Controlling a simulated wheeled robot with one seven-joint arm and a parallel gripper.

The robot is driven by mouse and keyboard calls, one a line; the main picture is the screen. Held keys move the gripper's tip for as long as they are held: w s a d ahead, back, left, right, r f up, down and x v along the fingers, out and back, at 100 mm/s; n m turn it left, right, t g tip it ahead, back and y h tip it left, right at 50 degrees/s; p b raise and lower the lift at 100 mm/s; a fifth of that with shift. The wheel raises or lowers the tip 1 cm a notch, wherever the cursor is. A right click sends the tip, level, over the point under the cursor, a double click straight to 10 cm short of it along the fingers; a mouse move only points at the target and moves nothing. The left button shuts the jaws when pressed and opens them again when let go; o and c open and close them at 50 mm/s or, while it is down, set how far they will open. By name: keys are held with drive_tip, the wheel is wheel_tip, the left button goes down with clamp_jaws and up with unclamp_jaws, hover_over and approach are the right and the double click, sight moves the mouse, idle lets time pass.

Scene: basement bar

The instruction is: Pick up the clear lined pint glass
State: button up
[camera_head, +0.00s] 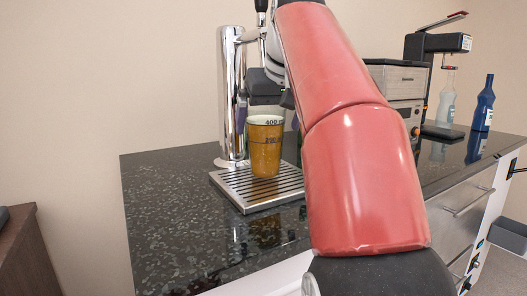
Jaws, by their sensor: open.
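The lined pint glass (265,150) stands upright on the slatted drip tray (246,193). It looks amber over most of its height, with a clear band at the rim and dark measuring marks, one reading 400. My gripper (264,103) is just above and behind the glass rim, partly hidden by my red arm. It is open, and I see nothing held in it. Whether a finger touches the glass cannot be told from this view.
A chrome tap column (232,95) stands close to the glass on the left. The dark counter (165,205) is bare at the left.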

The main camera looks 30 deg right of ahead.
drive_tip(key=shift+x, duration=1.4)
drive_tip(key=shift+r, duration=0.1)
drive_tip(key=c, duration=1.8)
drive_tip(key=shift+w+r, duration=0.1)
drive_tip(key=shift+s+v, duration=0.25)
drive_tip(key=shift+v, duration=1.8)
drive_tip(key=shift+s+a+b, duration=0.4)
drive_tip(key=shift+s+b, duration=0.05)
drive_tip(key=shift+s, duration=2.05)
drive_tip(key=shift+s+a+b, duration=0.45)
drive_tip(key=shift+s, duration=2)
drive_tip(key=shift+s+a+b, duration=0.4)
drive_tip(key=shift+s+b, duration=0.05)
drive_tip(key=shift+s, duration=2.05)
